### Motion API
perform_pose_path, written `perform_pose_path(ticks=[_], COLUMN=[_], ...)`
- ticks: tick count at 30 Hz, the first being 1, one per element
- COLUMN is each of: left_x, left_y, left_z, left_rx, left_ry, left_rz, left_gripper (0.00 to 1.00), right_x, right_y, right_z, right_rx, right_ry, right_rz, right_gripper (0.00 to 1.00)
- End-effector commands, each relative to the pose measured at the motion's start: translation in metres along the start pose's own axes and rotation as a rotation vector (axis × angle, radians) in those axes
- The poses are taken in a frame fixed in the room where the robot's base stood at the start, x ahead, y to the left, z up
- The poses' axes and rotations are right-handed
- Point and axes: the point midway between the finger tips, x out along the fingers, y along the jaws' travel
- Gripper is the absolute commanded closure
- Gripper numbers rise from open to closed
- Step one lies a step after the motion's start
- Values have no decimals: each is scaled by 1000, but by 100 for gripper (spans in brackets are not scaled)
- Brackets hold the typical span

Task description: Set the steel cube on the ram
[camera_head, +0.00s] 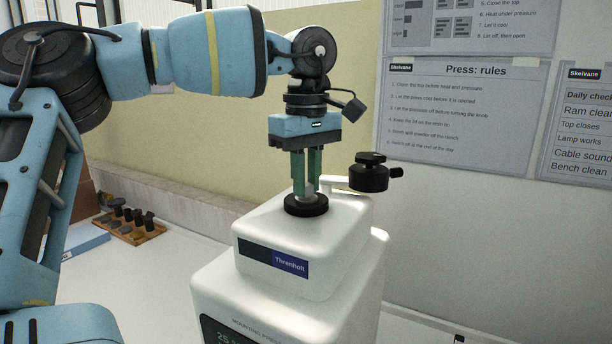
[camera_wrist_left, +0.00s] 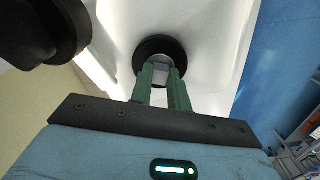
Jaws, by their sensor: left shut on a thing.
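My left gripper (camera_head: 306,188) points straight down over the white mounting press (camera_head: 300,290). Its green fingers are shut on the steel cube, a small grey block (camera_wrist_left: 160,66) that shows between the fingertips in the left wrist view. The cube is at the opening of the black ring (camera_head: 306,206) on top of the press; the ring also shows in the left wrist view (camera_wrist_left: 180,48). The ram inside the ring is hidden by the cube and fingers. I cannot tell whether the cube touches it. My right gripper is not in view.
The black press top (camera_head: 369,176) is swung aside on its white arm, close to the right of my fingers. A wooden tray (camera_head: 135,232) with several dark cylinders lies on the bench at the left. Rule posters hang on the wall behind.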

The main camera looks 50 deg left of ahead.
Motion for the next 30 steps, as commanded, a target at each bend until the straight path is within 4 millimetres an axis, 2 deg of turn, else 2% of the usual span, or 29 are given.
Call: perform_pose_path(ticks=[3,4,8,16,20,23,30], left_x=[4,4,3,2,-4,-16,-65], left_y=[0,0,0,0,0,1,1], left_z=[0,0,0,0,0,0,0], left_rx=[0,-1,0,0,0,-1,-2], left_ry=[0,0,0,0,0,1,1], left_rz=[-2,-1,-1,0,2,2,4], left_gripper=[100,79,62,61,61,61,61], right_x=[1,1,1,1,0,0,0], right_y=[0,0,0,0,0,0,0], right_z=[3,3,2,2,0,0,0], right_rx=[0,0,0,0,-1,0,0], right_ry=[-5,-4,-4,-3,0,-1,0], right_rz=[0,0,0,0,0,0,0], right_gripper=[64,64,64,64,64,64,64])
